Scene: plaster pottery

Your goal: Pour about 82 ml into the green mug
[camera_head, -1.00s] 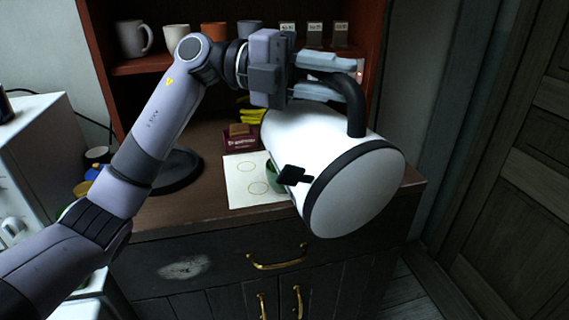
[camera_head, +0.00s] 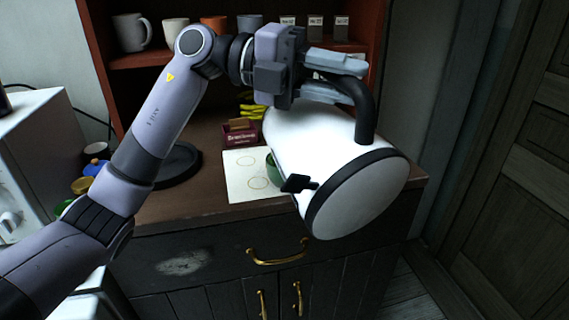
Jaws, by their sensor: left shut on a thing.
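My left gripper (camera_head: 335,78) is shut on the black handle of a white kettle (camera_head: 318,145). The kettle is held tilted above the front of the cabinet top, its black-rimmed base turned toward me. Its spout end points away and is hidden. The green mug (camera_head: 272,170) stands on a pale sheet with printed circles and shows only as a sliver at the kettle's left edge. The kettle hides the rest of the mug, and I cannot see any stream or the level in the mug. My right gripper is not in view.
The pale sheet (camera_head: 240,183) lies on the brown cabinet top (camera_head: 210,207). A dark red box (camera_head: 240,134) and yellow things (camera_head: 251,111) are behind it. A round black base (camera_head: 178,168) stands left. Several mugs (camera_head: 214,27) stand on the shelf above.

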